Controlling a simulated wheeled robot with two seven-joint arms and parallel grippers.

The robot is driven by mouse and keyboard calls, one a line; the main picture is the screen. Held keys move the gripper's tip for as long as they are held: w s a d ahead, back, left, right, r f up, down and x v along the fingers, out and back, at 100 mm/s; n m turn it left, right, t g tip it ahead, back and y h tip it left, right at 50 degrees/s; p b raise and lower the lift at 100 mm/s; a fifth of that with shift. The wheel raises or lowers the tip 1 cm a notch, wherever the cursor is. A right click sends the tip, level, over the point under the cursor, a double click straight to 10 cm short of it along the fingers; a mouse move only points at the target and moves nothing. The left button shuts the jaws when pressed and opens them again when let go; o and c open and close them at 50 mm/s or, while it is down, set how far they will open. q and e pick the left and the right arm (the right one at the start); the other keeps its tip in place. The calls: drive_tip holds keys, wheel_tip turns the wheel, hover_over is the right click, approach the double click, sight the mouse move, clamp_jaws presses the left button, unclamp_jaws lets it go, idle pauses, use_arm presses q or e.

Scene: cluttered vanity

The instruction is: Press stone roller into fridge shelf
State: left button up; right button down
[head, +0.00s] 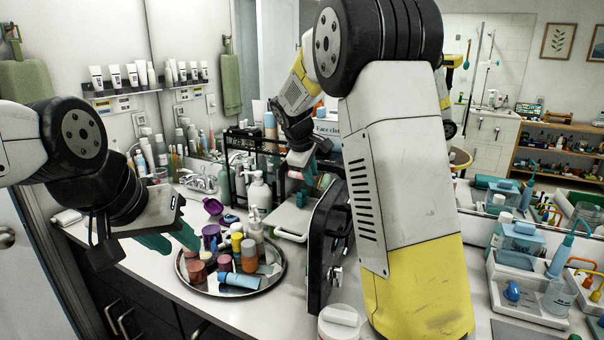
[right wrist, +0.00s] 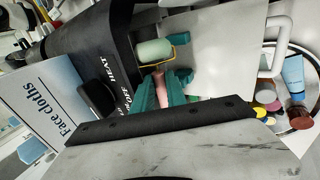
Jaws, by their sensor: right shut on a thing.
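The stone roller (right wrist: 154,52) shows in the right wrist view, with a pale green head, a yellow frame and a pink handle. My right gripper (right wrist: 161,91) is shut on the handle, and the head sticks out beyond the teal fingers. In the head view my right gripper (head: 309,178) is above the counter, beside a dark box-like unit (head: 326,245), which may be the fridge. Its shelf cannot be made out, and my arm hides part of the unit. My left gripper (head: 169,241) is open and empty, left of the round tray.
A round metal tray (head: 214,291) with several small bottles and jars stands in front. A pump bottle (head: 259,193) and black rack stand behind it. A Face cloths box (right wrist: 52,110) is close to my right gripper.

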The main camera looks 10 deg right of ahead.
drive_tip(key=shift+d+f, duration=0.2)
drive_tip(key=shift+f, duration=0.4)
drive_tip(key=shift+g+y, duration=0.3)
drive_tip(key=shift+g, duration=0.1)
drive_tip(key=shift+a, duration=0.2)
drive_tip(key=shift+d, duration=0.1)
idle(0.4)
